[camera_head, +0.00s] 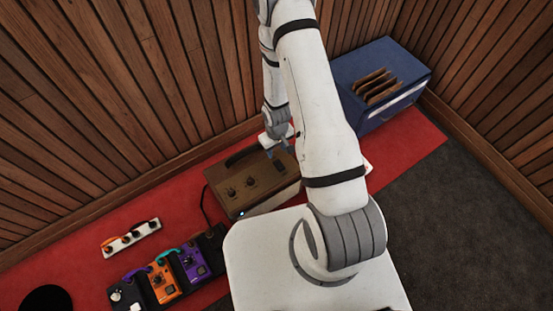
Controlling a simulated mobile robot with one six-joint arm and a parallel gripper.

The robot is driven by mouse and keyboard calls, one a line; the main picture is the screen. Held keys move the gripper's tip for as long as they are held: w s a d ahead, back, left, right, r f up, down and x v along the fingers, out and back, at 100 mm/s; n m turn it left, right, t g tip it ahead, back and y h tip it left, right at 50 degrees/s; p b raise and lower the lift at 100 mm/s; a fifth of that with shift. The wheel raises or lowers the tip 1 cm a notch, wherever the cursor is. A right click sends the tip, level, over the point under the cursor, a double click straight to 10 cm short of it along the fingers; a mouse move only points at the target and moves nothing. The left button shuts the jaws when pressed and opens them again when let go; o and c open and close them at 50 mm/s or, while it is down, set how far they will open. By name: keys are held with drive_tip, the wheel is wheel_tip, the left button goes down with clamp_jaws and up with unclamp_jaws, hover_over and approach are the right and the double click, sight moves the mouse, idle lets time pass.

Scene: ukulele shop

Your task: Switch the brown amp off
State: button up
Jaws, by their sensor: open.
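The brown amp (225,191) sits on the red mat in the middle of the view, near the wooden wall. Its top carries a dark handle (243,155) and two dark knobs. A small blue-white light (240,213) glows at its front left corner. My gripper (272,153) is over the back right part of the amp's top, pointing down, open with nothing seen in it. I cannot tell whether it touches the amp. My arm hides the amp's right end, and no switch can be made out clearly.
A pedalboard (213,243) with orange and purple pedals lies at the front left. A white strip with several knobs (131,238) lies behind it. A blue bin (380,62) holding brown cards stands at the back right. Wooden walls close the corner. Grey carpet (450,210) is clear at right.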

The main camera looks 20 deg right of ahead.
sight(277, 161)
wheel_tip(277, 161, down, 7)
drive_tip(key=b, duration=0.6)
drive_tip(key=shift+b, duration=0.3)
drive_tip(key=shift+c, duration=0.5)
clamp_jaws()
